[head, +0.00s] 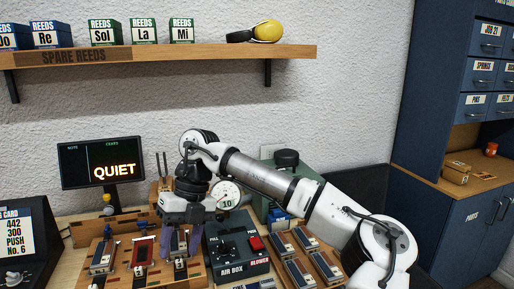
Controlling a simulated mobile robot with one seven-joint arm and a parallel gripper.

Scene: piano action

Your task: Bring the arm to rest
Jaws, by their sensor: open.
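My arm reaches in from the lower right over the workbench. My gripper (180,243) points down above the wooden board (202,274) on the bench, just left of the air box (237,250). Its purple fingers are apart, one on each side of a small reed block on the board. I cannot tell whether they touch it. Nothing is seen held up in the gripper. The wrist partly hides the dial gauge (229,194) behind it.
Several reed plates (297,273) lie right of the air box. A screen reading QUIET (101,162) stands at the back left. A card box (22,240) is at the left edge. A shelf (170,55) with reed boxes hangs above. Blue cabinets (455,130) stand right.

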